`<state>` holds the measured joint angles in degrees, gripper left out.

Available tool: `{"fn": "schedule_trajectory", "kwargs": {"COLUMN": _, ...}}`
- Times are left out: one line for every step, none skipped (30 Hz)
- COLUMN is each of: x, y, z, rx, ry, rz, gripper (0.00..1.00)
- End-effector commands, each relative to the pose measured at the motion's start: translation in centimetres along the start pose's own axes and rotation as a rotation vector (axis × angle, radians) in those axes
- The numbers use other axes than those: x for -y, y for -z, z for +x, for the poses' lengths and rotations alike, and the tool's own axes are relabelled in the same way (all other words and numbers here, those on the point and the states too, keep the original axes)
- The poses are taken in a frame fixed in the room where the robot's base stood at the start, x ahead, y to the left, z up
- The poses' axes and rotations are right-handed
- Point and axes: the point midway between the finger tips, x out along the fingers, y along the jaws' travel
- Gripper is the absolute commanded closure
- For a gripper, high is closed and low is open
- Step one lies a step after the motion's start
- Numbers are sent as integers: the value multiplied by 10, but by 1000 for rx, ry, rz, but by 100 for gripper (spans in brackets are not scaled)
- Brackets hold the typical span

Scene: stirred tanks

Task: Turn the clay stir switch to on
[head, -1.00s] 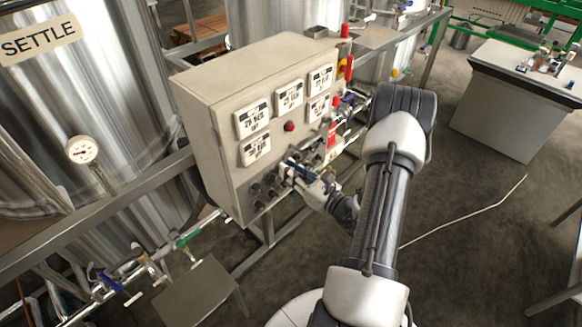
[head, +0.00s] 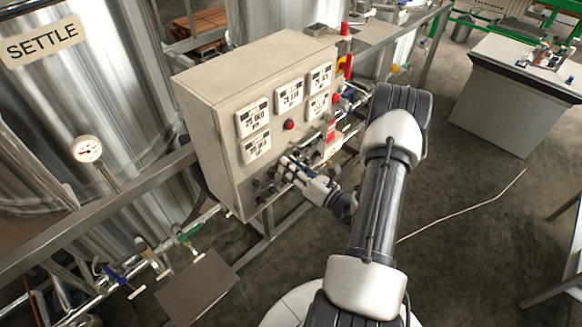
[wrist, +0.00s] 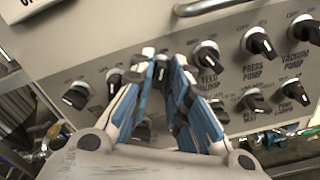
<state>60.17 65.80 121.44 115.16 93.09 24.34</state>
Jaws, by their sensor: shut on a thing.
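The grey control box (head: 225,130) carries rows of dark rotary switches on its front, seen close in the wrist view. My gripper (wrist: 161,62) is shut on one upper-row switch knob (wrist: 161,72), with a fingertip on each side of it. This knob's label is hidden by the fingers, so I cannot read whether it says clay stir. To its right are switches marked feed pump (wrist: 207,54), press pump (wrist: 258,42) and vacuum pump (wrist: 303,29). In the head view my gripper (head: 284,166) is at the box's lower front.
More knobs (wrist: 76,95) lie left of the fingers and in a lower row (wrist: 254,101) to the right. A metal handle bar (wrist: 215,7) runs above. A red button (head: 289,125) and white display plates (head: 254,118) sit higher on the box. Steel tanks stand behind.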

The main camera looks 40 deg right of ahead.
Motion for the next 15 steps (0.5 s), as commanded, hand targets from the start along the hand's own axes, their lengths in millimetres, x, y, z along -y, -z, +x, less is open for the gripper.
{"fn": "schedule_trajectory", "kwargs": {"x": 0, "y": 1, "z": 0, "rx": -1, "ry": 1, "rz": 2, "gripper": 100}}
{"fn": "schedule_trajectory", "kwargs": {"x": 0, "y": 1, "z": 0, "rx": -1, "ry": 1, "rz": 2, "gripper": 100}}
{"fn": "schedule_trajectory", "kwargs": {"x": 0, "y": 1, "z": 0, "rx": -1, "ry": 1, "rz": 2, "gripper": 100}}
{"fn": "schedule_trajectory", "kwargs": {"x": 0, "y": 1, "z": 0, "rx": -1, "ry": 1, "rz": 1, "gripper": 100}}
{"fn": "schedule_trajectory", "kwargs": {"x": 0, "y": 1, "z": 0, "rx": -1, "ry": 1, "rz": 1, "gripper": 100}}
{"fn": "schedule_trajectory", "kwargs": {"x": 0, "y": 1, "z": 0, "rx": -1, "ry": 1, "rz": 1, "gripper": 83}}
{"fn": "schedule_trajectory", "kwargs": {"x": 0, "y": 1, "z": 0, "rx": -1, "ry": 1, "rz": 1, "gripper": 81}}
{"fn": "schedule_trajectory", "kwargs": {"x": 0, "y": 1, "z": 0, "rx": -1, "ry": 1, "rz": 1, "gripper": 79}}
{"fn": "schedule_trajectory", "kwargs": {"x": 0, "y": 1, "z": 0, "rx": -1, "ry": 1, "rz": 1, "gripper": 76}}
{"fn": "schedule_trajectory", "kwargs": {"x": 0, "y": 1, "z": 0, "rx": -1, "ry": 1, "rz": 1, "gripper": 74}}
{"fn": "schedule_trajectory", "kwargs": {"x": 0, "y": 0, "z": 0, "rx": -1, "ry": 1, "rz": 1, "gripper": 72}}
{"fn": "schedule_trajectory", "kwargs": {"x": 0, "y": 0, "z": 0, "rx": -1, "ry": 1, "rz": 1, "gripper": 72}}
{"fn": "schedule_trajectory", "kwargs": {"x": 0, "y": 0, "z": 0, "rx": 0, "ry": 0, "rz": 0, "gripper": 72}}
{"fn": "schedule_trajectory", "kwargs": {"x": 0, "y": 0, "z": 0, "rx": 0, "ry": 0, "rz": 0, "gripper": 72}}
{"fn": "schedule_trajectory", "kwargs": {"x": 0, "y": 0, "z": 0, "rx": 0, "ry": 0, "rz": 0, "gripper": 72}}
